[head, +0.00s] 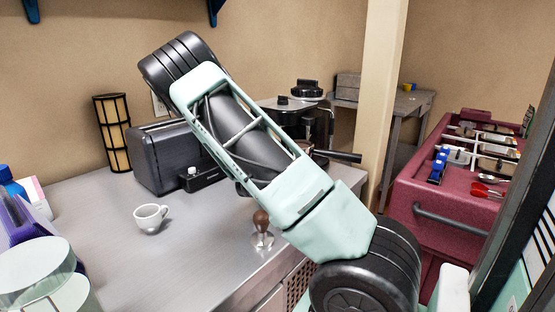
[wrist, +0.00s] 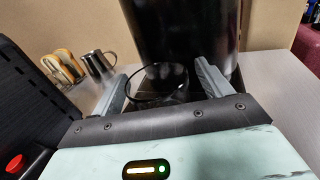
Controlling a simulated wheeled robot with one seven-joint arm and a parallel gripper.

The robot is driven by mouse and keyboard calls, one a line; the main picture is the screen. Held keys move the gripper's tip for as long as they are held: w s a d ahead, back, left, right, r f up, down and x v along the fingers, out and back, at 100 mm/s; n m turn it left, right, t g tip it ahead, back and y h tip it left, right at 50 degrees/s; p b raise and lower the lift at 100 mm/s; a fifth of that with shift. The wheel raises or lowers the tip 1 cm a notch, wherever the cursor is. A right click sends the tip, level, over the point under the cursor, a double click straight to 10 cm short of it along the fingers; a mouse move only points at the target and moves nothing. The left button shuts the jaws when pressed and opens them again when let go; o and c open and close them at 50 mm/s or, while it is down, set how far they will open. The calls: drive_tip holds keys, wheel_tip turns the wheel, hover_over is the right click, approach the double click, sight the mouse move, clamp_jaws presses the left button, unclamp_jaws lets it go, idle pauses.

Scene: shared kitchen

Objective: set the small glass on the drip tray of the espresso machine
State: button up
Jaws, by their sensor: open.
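The small glass (wrist: 158,88) shows in the wrist view between and just beyond my fingertips, its round rim up. My gripper (wrist: 163,88) is open, with one finger on each side of the glass; I cannot tell whether either finger touches it. A tall black body (wrist: 185,35), which looks like part of the espresso machine, stands right behind the glass. What lies under the glass is mostly hidden, so I cannot tell whether it stands on the drip tray. In the head view my arm covers the gripper, the glass and much of the espresso machine (head: 318,112).
A dark toaster (head: 165,158), white cup (head: 150,217) and tamper (head: 262,228) stand on the metal counter (head: 110,260). The portafilter handle (head: 340,156) sticks out right. A metal jug (wrist: 98,66) and toast rack (wrist: 66,66) are behind left in the wrist view.

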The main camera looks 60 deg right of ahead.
drive_tip(key=v, duration=1.7)
drive_tip(key=shift+a+r, duration=0.1)
drive_tip(key=shift+a, duration=0.05)
